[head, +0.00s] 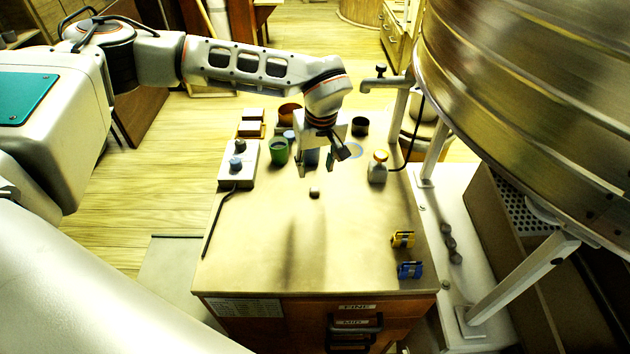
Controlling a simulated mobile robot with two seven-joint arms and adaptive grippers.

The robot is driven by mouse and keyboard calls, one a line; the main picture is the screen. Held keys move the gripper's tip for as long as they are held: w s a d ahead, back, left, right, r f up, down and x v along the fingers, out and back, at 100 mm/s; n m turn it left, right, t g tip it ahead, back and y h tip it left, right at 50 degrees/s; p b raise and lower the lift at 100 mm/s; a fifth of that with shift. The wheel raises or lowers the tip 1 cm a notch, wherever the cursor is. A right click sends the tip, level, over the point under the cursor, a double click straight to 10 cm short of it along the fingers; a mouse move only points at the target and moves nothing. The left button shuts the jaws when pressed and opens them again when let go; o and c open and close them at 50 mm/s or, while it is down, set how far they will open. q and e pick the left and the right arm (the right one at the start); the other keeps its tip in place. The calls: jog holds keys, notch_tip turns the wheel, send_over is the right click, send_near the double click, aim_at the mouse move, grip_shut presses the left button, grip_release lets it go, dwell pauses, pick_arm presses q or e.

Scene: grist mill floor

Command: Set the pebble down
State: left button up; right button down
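A small pale pebble (314,193) appears to rest on the tan bench top (350,220), near its middle. My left gripper (323,162) is above and behind it in the picture, pointing down. Its two fingers are spread apart with nothing visible between them, and the pebble shows clear of both. My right gripper is not in view.
Behind the gripper stand a green cup (278,152), a black cup (359,126) and a brown bowl (290,112). Yellow (402,239) and blue (410,270) clips lie front right. The front middle is clear.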

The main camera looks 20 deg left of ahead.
aim_at(315, 190)
pick_arm(q)
jog(key=shift+s+a+f+m+t+p, duration=0.2)
jog(key=shift+f+m+t+p, duration=0.45)
jog(key=shift+f, duration=0.75)
jog(key=shift+s+a+f+m+t+p, duration=0.2)
jog(key=shift+f+m+t, duration=0.25)
jog(key=shift+f+m, duration=0.65)
jog(key=shift+n, duration=0.25)
jog(key=x, duration=0.3)
jog(key=d+x, duration=0.1)
jog(key=x, duration=0.1)
jog(key=shift+s, duration=0.1)
jog(key=shift+a+f, duration=0.15)
jog(key=shift+f, duration=0.2)
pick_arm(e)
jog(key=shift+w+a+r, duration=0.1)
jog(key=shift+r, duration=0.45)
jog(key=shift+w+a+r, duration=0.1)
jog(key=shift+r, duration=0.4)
pick_arm(q)
jog(key=c, duration=1)
jog(key=shift+c, duration=0.4)
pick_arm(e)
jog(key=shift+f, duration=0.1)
